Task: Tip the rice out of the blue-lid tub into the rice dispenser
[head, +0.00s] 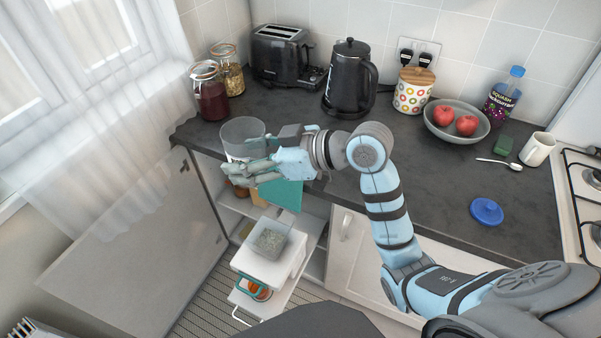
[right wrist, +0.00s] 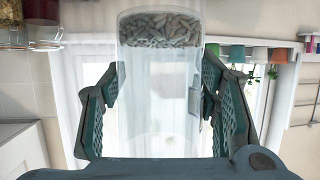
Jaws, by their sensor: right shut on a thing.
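My right gripper (head: 252,154) is shut on a clear round tub (head: 242,128) at the front left edge of the counter. In the right wrist view the tub (right wrist: 160,75) stands between the two fingers, with pale grains (right wrist: 160,30) gathered at one end; that picture looks upside down, so the tub seems upright. A blue lid (head: 487,211) lies apart on the counter at the right. A white unit with a clear bin (head: 270,238) on top, which looks like the rice dispenser, stands low in front of the cabinet. Some grains show inside the bin. My left gripper is out of view.
The open cabinet door (head: 140,250) stands at the left, with shelves beside it. A teal panel (head: 283,192) shows just below my gripper. Two jars (head: 209,95), a toaster (head: 280,52) and a kettle (head: 350,80) line the back. The counter's middle is clear.

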